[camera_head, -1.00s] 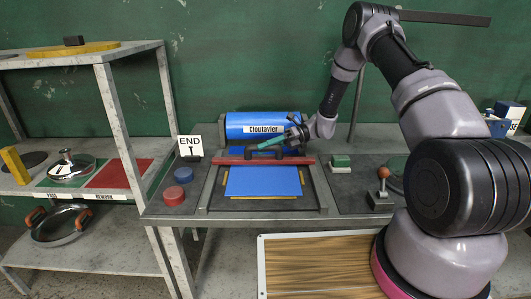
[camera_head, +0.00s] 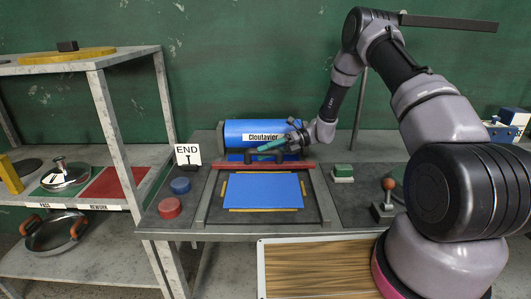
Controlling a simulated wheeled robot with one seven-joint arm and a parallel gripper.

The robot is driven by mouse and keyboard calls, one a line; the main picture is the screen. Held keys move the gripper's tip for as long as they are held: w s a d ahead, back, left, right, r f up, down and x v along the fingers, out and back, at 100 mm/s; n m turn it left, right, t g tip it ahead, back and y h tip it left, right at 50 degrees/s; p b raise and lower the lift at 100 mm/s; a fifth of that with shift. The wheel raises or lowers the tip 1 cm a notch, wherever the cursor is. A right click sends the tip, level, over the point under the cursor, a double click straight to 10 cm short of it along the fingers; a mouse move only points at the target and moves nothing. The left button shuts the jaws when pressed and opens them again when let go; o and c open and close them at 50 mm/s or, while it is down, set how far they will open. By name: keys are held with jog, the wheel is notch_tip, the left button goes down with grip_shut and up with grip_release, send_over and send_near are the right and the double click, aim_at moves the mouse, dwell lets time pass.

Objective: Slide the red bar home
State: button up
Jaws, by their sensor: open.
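The red bar (camera_head: 225,166) lies across the frame (camera_head: 328,205) on the bench, at the back edge of the blue sheet (camera_head: 262,190). A dark handle (camera_head: 250,156) stands on the bar. The blue roller-like body labelled Cloutavier (camera_head: 240,127) is just behind it. My gripper (camera_head: 268,147), with teal fingers, is open at the handle, above the bar. I cannot tell whether the fingers touch the handle. My gripper and the handle hide part of the roller's lower front.
An END sign (camera_head: 188,152) and blue (camera_head: 180,185) and red (camera_head: 170,208) buttons stand left of the frame. A green button (camera_head: 343,171) and an orange-knobbed lever (camera_head: 388,190) are to the right. A shelf (camera_head: 115,150) with pans stands at left.

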jog(key=v, duration=1.1)
